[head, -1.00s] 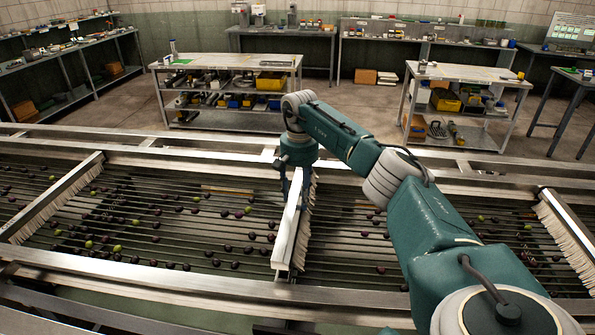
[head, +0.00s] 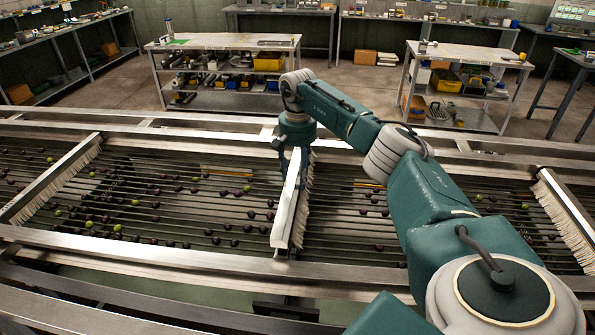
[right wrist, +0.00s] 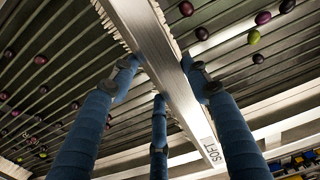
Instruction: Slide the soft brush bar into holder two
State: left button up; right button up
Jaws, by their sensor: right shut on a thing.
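The soft brush bar (head: 284,217) is a pale metal bar with light bristles along its right side. It lies front to back over the rollers, its near end at the front rail. My right gripper (head: 292,160) is shut on it from above, toward its far half. In the right wrist view the blue fingers (right wrist: 160,75) straddle the bar (right wrist: 165,65), and its label reads SOFT. I cannot tell whether the bar is seated or just above the frame. Holder two cannot be made out. My left gripper is not in view.
Similar brush bars cross the rollers at left (head: 52,182) and right (head: 566,218). Dark and green olives lie on the rollers (head: 130,215). A front rail (head: 150,258) and back rail bound the machine. Work tables (head: 222,42) stand behind it.

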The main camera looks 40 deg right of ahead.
aim_at(298, 175)
jog(key=shift+f+b, duration=0.95)
jog(key=shift+f, duration=0.9)
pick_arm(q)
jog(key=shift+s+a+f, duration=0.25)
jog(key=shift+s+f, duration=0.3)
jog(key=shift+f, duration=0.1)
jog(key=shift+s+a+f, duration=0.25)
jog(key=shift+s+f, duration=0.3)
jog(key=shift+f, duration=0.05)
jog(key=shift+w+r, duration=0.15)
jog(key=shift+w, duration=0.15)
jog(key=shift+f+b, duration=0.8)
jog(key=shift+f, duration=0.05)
pick_arm(e)
jog(key=shift+f, duration=1.4)
jog(key=o, duration=1.7)
jog(key=shift+c, duration=0.2)
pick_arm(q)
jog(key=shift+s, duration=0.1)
pick_arm(e)
notch_tip(298, 175, up, 12)
jog(key=shift+r, duration=0.1)
